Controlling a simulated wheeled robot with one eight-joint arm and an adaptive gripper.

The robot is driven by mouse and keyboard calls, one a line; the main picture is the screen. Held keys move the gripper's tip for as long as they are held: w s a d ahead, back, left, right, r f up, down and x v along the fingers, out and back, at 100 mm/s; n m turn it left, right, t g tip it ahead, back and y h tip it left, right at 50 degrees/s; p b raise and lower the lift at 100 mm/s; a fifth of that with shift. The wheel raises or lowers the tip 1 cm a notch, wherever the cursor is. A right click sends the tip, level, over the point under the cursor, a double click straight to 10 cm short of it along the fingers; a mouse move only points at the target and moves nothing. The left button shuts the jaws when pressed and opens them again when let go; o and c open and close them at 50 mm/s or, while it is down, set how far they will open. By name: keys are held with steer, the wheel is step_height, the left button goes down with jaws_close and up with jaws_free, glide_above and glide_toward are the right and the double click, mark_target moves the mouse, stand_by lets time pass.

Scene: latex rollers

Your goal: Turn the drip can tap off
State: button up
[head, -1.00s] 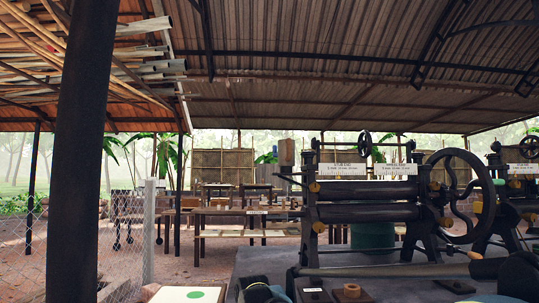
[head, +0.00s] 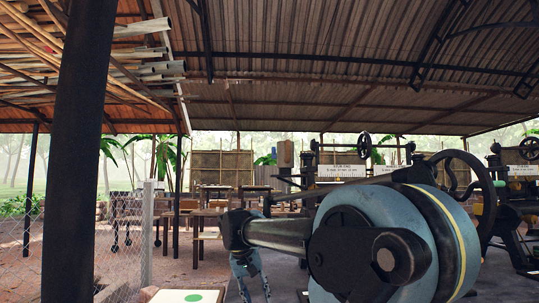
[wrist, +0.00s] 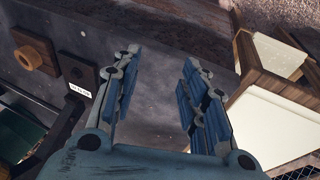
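A brown can-like box (head: 285,154), which looks like the drip can, stands at the left end of the roller machine in the head view. Its tap is too small to make out. My gripper (head: 252,290) hangs low in the head view, left of my large blue arm joint and well below the can. In the wrist view my gripper (wrist: 158,62) has its two blue-padded fingers apart with nothing between them. The can does not show in the wrist view. My arm hides much of the roller machine (head: 343,170).
A white board with a green dot (head: 192,296) lies at the lower left. A dark post (head: 80,150) and wire fence stand left.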

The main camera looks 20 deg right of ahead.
steer(key=w+d+r+m+h, duration=0.1)
steer(key=w+r+m+h, duration=0.4)
steer(key=w+r, duration=1.05)
steer(key=w+d+r+m+h, duration=0.1)
steer(key=w+r+m+h, duration=0.35)
steer(key=w+r, duration=1.05)
steer(key=w+d+r+m+h, duration=0.1)
steer(key=w+r+m+h, duration=0.4)
steer(key=w+r, duration=1.05)
steer(key=s+d+r, duration=0.1)
steer(key=d+r, duration=0.1)
steer(key=d, duration=0.6)
steer(key=s+d+r, duration=0.2)
steer(key=d, duration=0.7)
steer(key=shift+s+r+g, duration=0.3)
steer(key=shift+r, duration=0.05)
steer(key=shift+a, duration=0.1)
